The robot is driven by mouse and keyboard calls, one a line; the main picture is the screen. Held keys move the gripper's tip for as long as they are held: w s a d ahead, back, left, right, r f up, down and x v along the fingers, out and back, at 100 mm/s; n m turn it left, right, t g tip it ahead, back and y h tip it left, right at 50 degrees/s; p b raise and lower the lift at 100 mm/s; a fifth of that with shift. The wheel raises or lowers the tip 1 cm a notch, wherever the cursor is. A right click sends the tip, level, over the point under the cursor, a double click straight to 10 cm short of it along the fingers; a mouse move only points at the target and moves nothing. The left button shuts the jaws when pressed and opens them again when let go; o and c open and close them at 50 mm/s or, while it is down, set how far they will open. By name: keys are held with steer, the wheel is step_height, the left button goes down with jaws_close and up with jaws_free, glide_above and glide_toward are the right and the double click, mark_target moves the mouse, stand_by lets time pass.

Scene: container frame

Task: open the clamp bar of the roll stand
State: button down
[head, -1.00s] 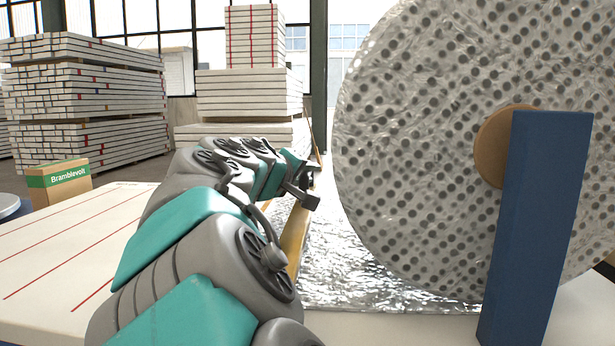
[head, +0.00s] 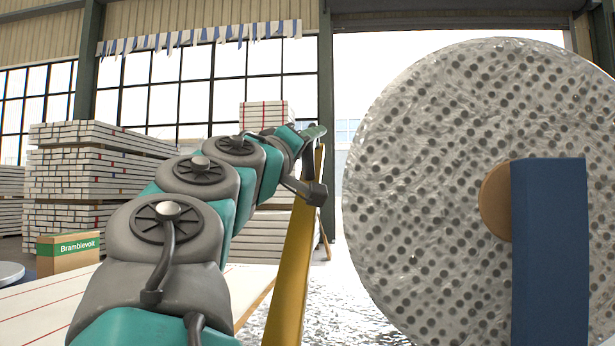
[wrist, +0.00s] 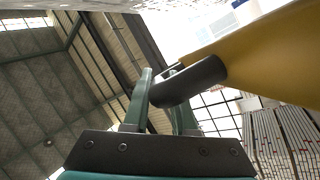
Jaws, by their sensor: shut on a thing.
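The yellow clamp bar (head: 296,255) of the roll stand rises steeply to the left of the big roll in the head view. Its yellow side also fills the right of the wrist view (wrist: 270,55). A dark round handle (wrist: 195,80) sticks out from the bar. My gripper (wrist: 160,88) is shut on this handle, with one finger on each side of it. In the head view my gripper (head: 316,132) is at the bar's upper end, where the handle is hard to make out. The foil roll (head: 430,200) hangs on a brown core (head: 495,200) behind a blue post (head: 550,260).
Stacked boards (head: 90,180) stand at the left, with another stack (head: 265,115) behind my arm. A Bramblevolt carton (head: 68,252) is at the far left. A pale red-lined surface (head: 40,310) lies at the lower left. Foil (head: 330,310) spreads below the roll.

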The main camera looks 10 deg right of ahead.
steer(key=shift+s+a+r+t, duration=0.25)
steer(key=shift+s+r+t, duration=0.05)
steer(key=shift+s+r, duration=0.45)
steer(key=c, duration=0.7)
jaws_free()
steer(key=shift+c, duration=0.2)
